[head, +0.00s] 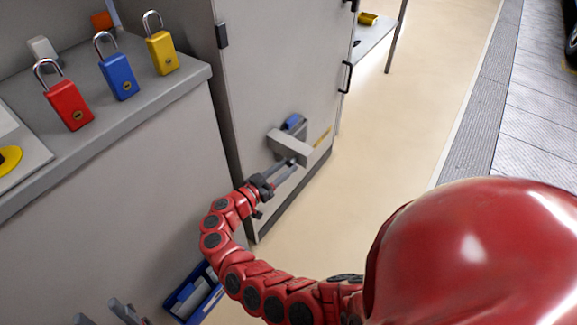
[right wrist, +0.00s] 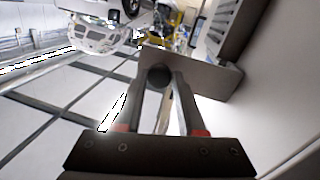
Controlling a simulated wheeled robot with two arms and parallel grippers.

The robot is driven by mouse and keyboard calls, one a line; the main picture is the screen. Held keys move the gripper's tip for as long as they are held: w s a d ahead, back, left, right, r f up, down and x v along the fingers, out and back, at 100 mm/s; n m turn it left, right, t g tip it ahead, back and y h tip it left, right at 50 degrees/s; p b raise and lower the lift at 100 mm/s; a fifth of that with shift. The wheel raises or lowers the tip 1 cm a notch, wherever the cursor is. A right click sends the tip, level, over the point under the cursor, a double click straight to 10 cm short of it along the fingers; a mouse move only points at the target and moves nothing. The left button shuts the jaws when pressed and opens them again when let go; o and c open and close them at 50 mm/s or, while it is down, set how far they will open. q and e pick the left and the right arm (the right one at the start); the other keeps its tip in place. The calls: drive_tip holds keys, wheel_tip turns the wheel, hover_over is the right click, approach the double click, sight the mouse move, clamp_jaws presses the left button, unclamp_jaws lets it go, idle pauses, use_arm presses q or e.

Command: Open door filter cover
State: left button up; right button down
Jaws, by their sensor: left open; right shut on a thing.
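The grey filter cover (head: 290,148) sits low on the tall cabinet door (head: 285,75) and stands out from its face. A blue part (head: 292,121) shows just behind its upper edge. My right gripper (head: 284,168) is at the cover's lower front edge. In the right wrist view, the right gripper's fingers (right wrist: 160,92) close in on a dark round knob (right wrist: 158,77) at the cover plate (right wrist: 205,72), which juts out from the door. My left gripper (head: 100,310) shows only partly at the bottom left edge, with its fingers apart and empty.
A grey counter (head: 150,105) at the left carries a red padlock (head: 68,106), a blue padlock (head: 118,77) and a yellow padlock (head: 161,53). A blue bin (head: 195,293) is low beside my right arm. The floor (head: 400,130) right of the cabinet is clear.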

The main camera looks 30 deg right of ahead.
drive_tip(key=shift+f, duration=0.1)
drive_tip(key=c, duration=0.5)
unclamp_jaws()
drive_tip(key=b+v, duration=0.3)
drive_tip(key=v, duration=1.4)
drive_tip(key=shift+a, duration=0.2)
